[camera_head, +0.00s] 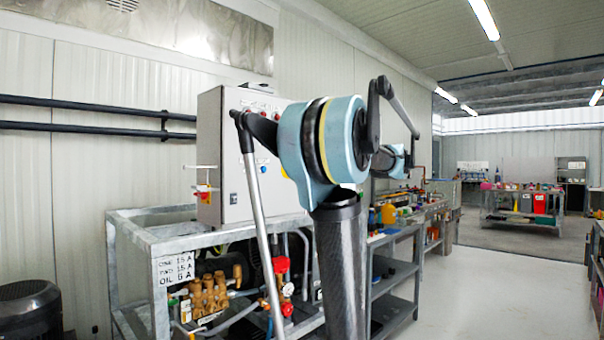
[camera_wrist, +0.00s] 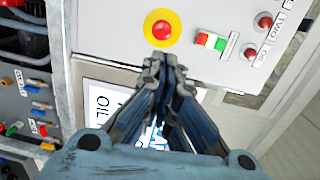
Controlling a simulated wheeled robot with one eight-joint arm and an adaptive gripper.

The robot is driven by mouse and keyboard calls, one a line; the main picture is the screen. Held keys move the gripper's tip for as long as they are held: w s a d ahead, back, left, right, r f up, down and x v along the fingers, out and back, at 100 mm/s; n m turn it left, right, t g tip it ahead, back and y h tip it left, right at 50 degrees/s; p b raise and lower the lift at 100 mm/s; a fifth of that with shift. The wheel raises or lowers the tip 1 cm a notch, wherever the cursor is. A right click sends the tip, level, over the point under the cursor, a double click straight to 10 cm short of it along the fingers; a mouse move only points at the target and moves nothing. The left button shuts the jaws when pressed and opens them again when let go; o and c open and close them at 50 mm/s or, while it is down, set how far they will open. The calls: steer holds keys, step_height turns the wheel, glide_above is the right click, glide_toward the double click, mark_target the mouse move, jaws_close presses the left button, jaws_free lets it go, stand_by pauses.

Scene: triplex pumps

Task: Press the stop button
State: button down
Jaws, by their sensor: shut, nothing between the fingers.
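In the wrist view, a round red mushroom button (camera_wrist: 161,29) on a yellow disc sits on a pale panel (camera_wrist: 120,50). A small red, white and green switch (camera_wrist: 210,41) is to its right. I cannot read which of them is marked stop. My gripper (camera_wrist: 165,60) is shut and empty. In the picture its fingertips lie just below the yellow disc; I cannot tell the gap in depth. The grey control cabinet (camera_head: 225,165) shows in the head view, partly hidden by my arm. My gripper cannot be made out there.
Two red round controls (camera_wrist: 265,22) with labels are at the panel's right. A white sign (camera_wrist: 100,98) is partly hidden behind my fingers. The cabinet stands above a metal-framed pump unit (camera_head: 135,240). Clear floor (camera_head: 500,285) lies to the right.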

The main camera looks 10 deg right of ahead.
steer(key=shift+w, duration=0.1)
steer(key=x, duration=1.3)
steer(key=shift+w+a+f, duration=0.15)
steer(key=shift+w+a, duration=0.1)
steer(key=shift+a, duration=0.1)
steer(key=shift+x, duration=0.8)
